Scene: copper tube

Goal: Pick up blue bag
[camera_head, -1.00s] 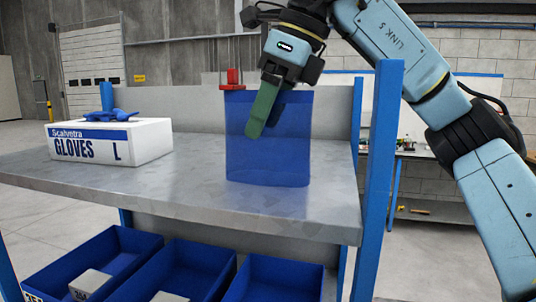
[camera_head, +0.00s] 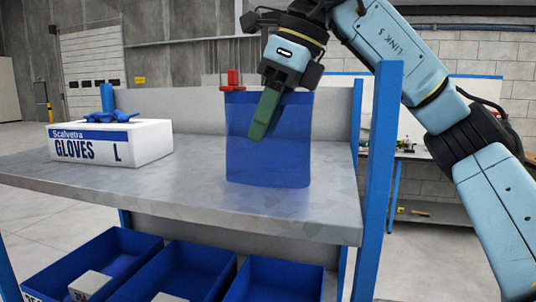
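The blue bag (camera_head: 262,165) stands upright on the grey shelf (camera_head: 190,192), right of its middle. It is a translucent blue. My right gripper (camera_head: 261,128) comes down from above at the bag's upper part, with its green finger in front of the bag's near face. A second finger shows dark behind the blue, and the bag's top edge lies between the two. I cannot tell whether the fingers press on the bag. My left gripper is not in view.
A white glove box (camera_head: 110,145) with blue gloves (camera_head: 108,116) on top sits at the left of the shelf. A blue post (camera_head: 378,170) stands at the right front corner. Blue bins (camera_head: 185,272) lie below. A red object (camera_head: 233,80) is behind the bag.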

